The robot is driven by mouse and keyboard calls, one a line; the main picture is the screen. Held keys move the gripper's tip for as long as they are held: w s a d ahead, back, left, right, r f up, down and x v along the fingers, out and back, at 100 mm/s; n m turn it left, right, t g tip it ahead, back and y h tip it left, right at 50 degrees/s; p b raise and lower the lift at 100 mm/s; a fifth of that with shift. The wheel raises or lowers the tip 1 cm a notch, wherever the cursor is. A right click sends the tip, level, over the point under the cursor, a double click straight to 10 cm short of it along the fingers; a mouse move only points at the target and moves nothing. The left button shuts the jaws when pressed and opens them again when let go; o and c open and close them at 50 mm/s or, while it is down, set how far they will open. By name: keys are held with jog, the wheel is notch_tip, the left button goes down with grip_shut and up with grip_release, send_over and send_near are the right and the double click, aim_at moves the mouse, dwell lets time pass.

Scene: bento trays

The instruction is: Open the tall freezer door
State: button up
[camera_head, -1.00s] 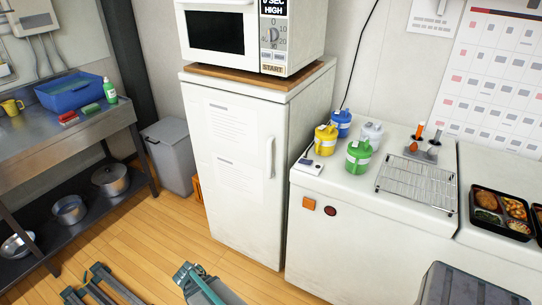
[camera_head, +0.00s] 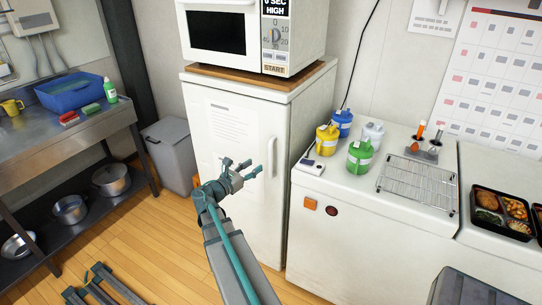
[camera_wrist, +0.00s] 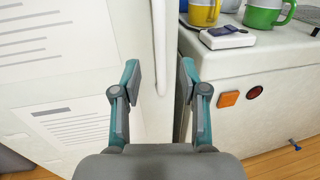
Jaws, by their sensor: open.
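The tall white freezer (camera_head: 235,128) stands in the middle of the head view, with its door closed and papers on its front. Its vertical white handle (camera_head: 271,157) is on the right side of the door. My gripper (camera_head: 251,168) is open and empty in front of the door, just left of the handle in the head view. In the wrist view the freezer door (camera_wrist: 100,40) fills the left. The handle (camera_wrist: 160,50) runs down between the fingers of my gripper (camera_wrist: 160,82), beyond the fingertips. I cannot tell whether anything touches.
A microwave (camera_head: 250,35) stands on a wooden board on the freezer. To the right is a white counter (camera_head: 350,215) with colored jugs, a wire rack (camera_head: 418,183) and bento trays. A grey bin (camera_head: 170,155) and a steel bench (camera_head: 60,145) are at left.

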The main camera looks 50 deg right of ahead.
aim_at(269, 156)
jog(key=d, duration=0.3)
jog(key=d+p, duration=0.1)
jog(key=d, duration=0.3)
jog(key=d+p, duration=0.1)
jog(key=d, duration=0.2)
jog(key=shift+s+d, duration=0.2)
jog(key=shift+s, duration=0.2)
grip_shut()
